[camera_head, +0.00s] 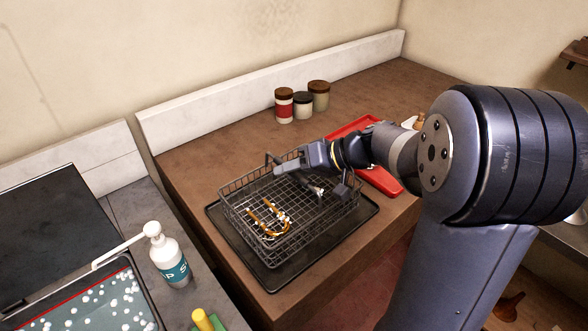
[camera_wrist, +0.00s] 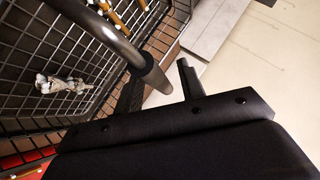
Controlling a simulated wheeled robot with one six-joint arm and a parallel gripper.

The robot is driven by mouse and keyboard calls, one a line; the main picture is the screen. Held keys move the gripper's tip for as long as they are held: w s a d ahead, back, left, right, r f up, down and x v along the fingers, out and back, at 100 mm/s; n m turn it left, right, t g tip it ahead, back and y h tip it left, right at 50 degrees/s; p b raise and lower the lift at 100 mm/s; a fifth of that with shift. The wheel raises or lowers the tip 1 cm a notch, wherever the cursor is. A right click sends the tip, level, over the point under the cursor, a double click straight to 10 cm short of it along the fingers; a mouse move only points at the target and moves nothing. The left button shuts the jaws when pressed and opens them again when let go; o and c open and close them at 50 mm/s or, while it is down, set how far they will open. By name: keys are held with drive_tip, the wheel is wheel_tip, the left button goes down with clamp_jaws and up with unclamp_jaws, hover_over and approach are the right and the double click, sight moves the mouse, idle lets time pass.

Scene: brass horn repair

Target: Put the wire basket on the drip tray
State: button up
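The wire basket (camera_head: 290,205) is dark mesh and appears to rest level on the black drip tray (camera_head: 262,275), whose rim shows around it. In the basket lie a foamy brass U-shaped tube (camera_head: 268,222) and a small silvery part (camera_head: 317,192), which also shows in the wrist view (camera_wrist: 62,84). My gripper (camera_head: 283,169) is over the basket's far side. In the wrist view, the basket's grey handle bar (camera_wrist: 150,72) passes between my gripper's fingers (camera_wrist: 160,88). A gap shows between the bar and the right finger, so the fingers look open.
A red tray (camera_head: 385,180) lies behind the basket, partly hidden by my arm. Several lidded jars (camera_head: 303,103) stand near the back wall. A pump bottle (camera_head: 168,255) and a sudsy basin (camera_head: 85,305) are at the left. The brown counter (camera_head: 205,150) is clear left of the jars.

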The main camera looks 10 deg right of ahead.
drive_tip(key=shift+r, duration=0.1)
drive_tip(key=b+v, duration=0.2)
drive_tip(key=v, duration=1)
drive_tip(key=shift+b, duration=0.3)
drive_tip(key=shift+a, duration=0.1)
drive_tip(key=p+x, duration=0.3)
drive_tip(key=x, duration=0.9)
drive_tip(key=shift+a, duration=0.1)
drive_tip(key=shift+r, duration=0.8)
drive_tip(key=shift+d, duration=0.2)
